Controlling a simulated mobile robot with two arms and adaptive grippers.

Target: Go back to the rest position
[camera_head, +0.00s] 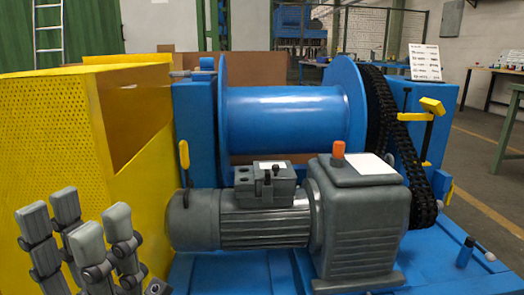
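My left gripper (77,222) is at the lower left corner, with its grey jointed fingers pointing up. The fingers stand apart, and I see nothing between them. It is in front of the yellow perforated guard (130,150) and left of the grey motor (262,222). My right gripper is out of view. The black chain (385,120) runs from beside the blue drum (290,118) down the right side of the grey gearbox (355,225).
The blue base (450,262) fills the lower right. An orange cap (338,150) tops the gearbox. Yellow-handled levers stand at the motor's left (184,155) and by the chain (431,106). A small blue-and-black item (465,252) is at lower right. Open floor (480,165) lies beyond.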

